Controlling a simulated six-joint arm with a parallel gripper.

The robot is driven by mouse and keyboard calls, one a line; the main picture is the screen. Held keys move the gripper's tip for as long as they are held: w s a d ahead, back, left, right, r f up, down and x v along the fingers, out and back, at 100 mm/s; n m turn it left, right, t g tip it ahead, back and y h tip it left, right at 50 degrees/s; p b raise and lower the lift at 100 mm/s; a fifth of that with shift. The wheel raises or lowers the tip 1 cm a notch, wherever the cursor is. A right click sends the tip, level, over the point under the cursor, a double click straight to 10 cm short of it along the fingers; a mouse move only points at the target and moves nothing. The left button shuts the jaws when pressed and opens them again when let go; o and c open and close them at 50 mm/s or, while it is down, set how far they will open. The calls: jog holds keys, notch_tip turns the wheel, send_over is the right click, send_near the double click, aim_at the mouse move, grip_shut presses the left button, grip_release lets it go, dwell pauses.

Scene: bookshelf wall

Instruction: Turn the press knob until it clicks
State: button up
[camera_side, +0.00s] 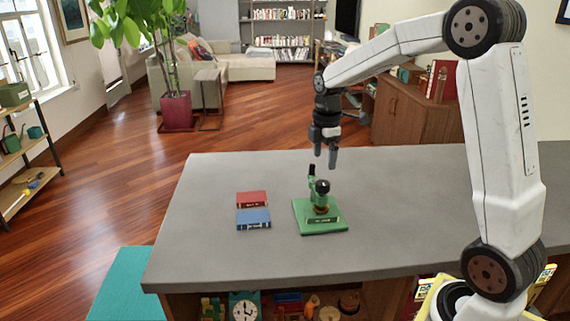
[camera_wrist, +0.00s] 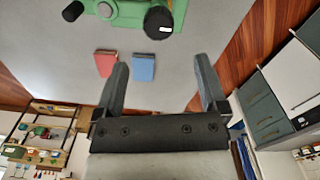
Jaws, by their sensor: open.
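The press (camera_side: 320,218) is a small green device on a flat green base, standing on the grey table. Its black round knob (camera_side: 322,186) sits at the top. In the wrist view, part of the green press (camera_wrist: 125,12) shows at the top edge, with the black knob (camera_wrist: 158,21) carrying a small white mark. My gripper (camera_side: 325,160) hangs above the press, pointing down, open and empty. Its fingertips are apart from the knob. In the wrist view, the open fingers (camera_wrist: 162,70) point toward the press with a wide gap between them.
A red book (camera_side: 252,198) and a blue book (camera_side: 254,219) lie on the grey table (camera_side: 420,200) left of the press. The tabletop right of the press is clear. A shelf of small items, with a clock (camera_side: 244,308), is under the front edge.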

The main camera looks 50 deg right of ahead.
aim_at(323, 182)
jog(key=shift+d+r, duration=0.1)
jog(key=shift+d, duration=0.1)
jog(key=shift+f, duration=3.95)
grip_shut()
